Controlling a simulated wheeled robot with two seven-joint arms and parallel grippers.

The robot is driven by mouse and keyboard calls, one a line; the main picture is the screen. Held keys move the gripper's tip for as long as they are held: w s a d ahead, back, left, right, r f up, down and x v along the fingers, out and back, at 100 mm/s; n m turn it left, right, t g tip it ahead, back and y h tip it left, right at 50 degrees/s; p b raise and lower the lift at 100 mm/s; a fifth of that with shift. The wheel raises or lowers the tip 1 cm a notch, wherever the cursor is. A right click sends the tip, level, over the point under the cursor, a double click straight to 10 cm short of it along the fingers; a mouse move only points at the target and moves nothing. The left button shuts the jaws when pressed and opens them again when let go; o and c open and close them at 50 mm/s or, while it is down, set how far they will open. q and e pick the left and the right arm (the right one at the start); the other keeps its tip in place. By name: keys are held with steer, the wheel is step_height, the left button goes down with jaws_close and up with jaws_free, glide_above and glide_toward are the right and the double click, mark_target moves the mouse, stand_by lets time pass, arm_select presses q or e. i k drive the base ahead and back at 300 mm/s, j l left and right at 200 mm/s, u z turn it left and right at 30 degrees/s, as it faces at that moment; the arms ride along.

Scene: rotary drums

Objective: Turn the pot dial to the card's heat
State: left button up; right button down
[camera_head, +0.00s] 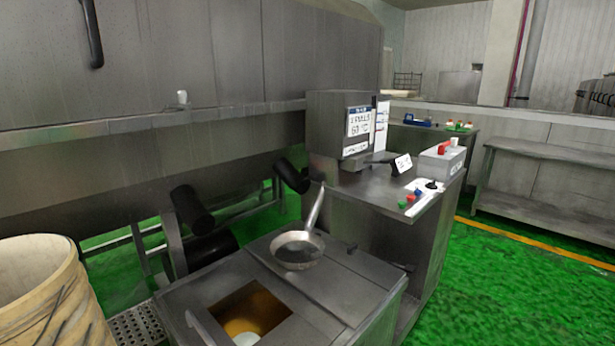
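A metal counter (345,292) stands in the lower middle, with a square opening that shows a golden-brown inside (262,309). A metal pan (298,252) rests on top, its handle pointing up and back. A small dark knob-like part (352,247) sits near the counter's back right; I cannot tell if it is the pot dial. Neither gripper is in view.
The control cabinet (372,195) carries red, green and blue buttons (410,199) and a grey box (442,161) with red and white items. A large steel drum machine (140,70) fills the left. Green floor (520,285) is clear at right.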

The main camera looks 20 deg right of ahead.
mark_target(432, 186)
steer(key=z, duration=1.6)
steer(key=i+l+u, duration=0.35)
steer(key=i+l, duration=0.45)
